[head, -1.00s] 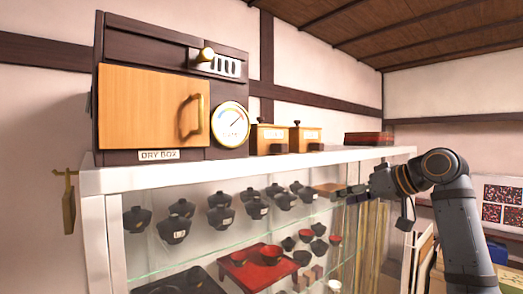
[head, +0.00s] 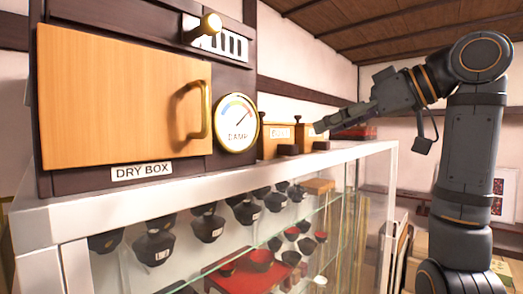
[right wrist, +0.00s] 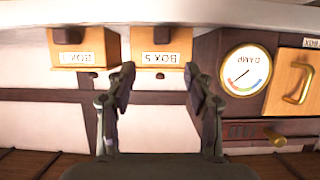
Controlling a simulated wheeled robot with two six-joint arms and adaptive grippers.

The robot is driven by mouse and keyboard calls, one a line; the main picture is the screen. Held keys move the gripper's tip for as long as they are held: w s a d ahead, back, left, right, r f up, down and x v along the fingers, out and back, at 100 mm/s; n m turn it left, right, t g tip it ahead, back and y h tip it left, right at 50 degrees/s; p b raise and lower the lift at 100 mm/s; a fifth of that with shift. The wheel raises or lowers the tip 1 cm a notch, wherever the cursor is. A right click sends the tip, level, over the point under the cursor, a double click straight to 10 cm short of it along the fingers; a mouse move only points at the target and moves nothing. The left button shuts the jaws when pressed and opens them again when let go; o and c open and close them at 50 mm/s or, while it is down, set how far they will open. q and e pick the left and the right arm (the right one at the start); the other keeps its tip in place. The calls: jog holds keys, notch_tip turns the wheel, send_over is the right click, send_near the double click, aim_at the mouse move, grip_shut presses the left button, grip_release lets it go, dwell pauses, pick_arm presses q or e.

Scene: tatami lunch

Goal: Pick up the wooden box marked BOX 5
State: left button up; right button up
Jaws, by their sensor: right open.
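The wooden box marked BOX 5 (head: 270,147) stands on top of the white cabinet, next to the round gauge. In the right wrist view, which is upside down, BOX 5 (right wrist: 160,58) shows its label clearly. My right gripper (head: 320,127) is open and empty, at about the height of the boxes. My left gripper is out of view.
A second labelled wooden box (right wrist: 85,60) stands beside BOX 5; its number is hard to read. The dry box (head: 122,100) with its gauge (head: 237,123) is on the other side. A dark red box (head: 355,133) lies farther back. The glass cabinet (head: 230,175) holds bowls below.

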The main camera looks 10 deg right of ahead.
aim_at(286, 144)
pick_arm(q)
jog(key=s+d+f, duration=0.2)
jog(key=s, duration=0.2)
pick_arm(e)
jog(key=p+x, duration=0.1)
jog(key=x, duration=0.5)
jog(key=shift+w+a, duration=0.15)
jog(key=shift+a, duration=0.2)
jog(key=p, duration=0.1)
jog(key=w+p, duration=0.1)
jog(key=shift+a+f+p, duration=0.2)
jog(key=shift+a+p, duration=0.1)
jog(key=shift+x, duration=1)
jog(key=shift+w+a+f, duration=0.2)
jog(key=shift+f, duration=0.2)
jog(key=shift+s+d+r, duration=0.1)
jog(key=shift+s+d, duration=0.15)
jog(key=c, duration=0.8)
jog(key=shift+c, duration=1.3)
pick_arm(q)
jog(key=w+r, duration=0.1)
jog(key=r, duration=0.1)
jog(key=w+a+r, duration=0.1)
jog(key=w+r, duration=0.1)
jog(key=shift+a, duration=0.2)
pick_arm(e)
jog(key=shift+w+a, duration=0.1)
grip_shut()
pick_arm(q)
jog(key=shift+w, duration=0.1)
